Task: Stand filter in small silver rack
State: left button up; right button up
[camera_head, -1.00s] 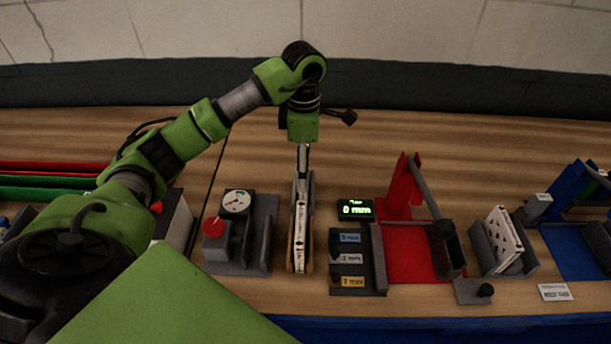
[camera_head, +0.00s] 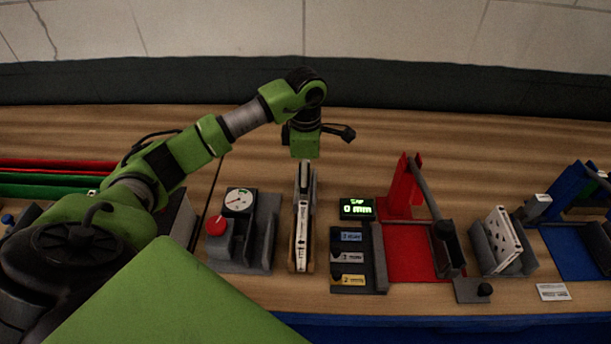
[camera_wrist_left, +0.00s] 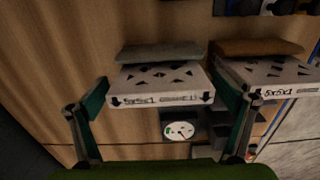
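A white filter (camera_wrist_left: 160,92) marked 5x5x1 stands on edge against the grey panel of the small silver rack (camera_wrist_left: 160,52). In the head view this filter (camera_head: 304,178) shows as a narrow strip below my left wrist. My left gripper (camera_wrist_left: 160,78) is open, one finger past each end of the filter, with small gaps showing. In the head view its fingers (camera_head: 304,163) are hard to make out. A second filter (camera_head: 301,238) stands in the nearer brown rack (camera_head: 291,252). My right gripper is not in view.
A dial gauge (camera_head: 238,200) with a red knob stands left of the racks. A digital display (camera_head: 356,208), labelled blocks (camera_head: 350,258) and a red clamp stand (camera_head: 404,195) are to the right. Another white perforated panel (camera_head: 503,240) leans in a grey holder. The table behind is clear.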

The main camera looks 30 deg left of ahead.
pick_arm(q)
jog(key=shift+r, duration=0.1)
jog(key=shift+r, duration=0.2)
notch_tip(320, 180, up, 6)
jog(key=b, duration=0.2)
jog(key=shift+r+b, duration=0.25)
jog(key=shift+b, duration=0.05)
notch_tip(320, 180, up, 4)
jog(key=shift+r, duration=0.65)
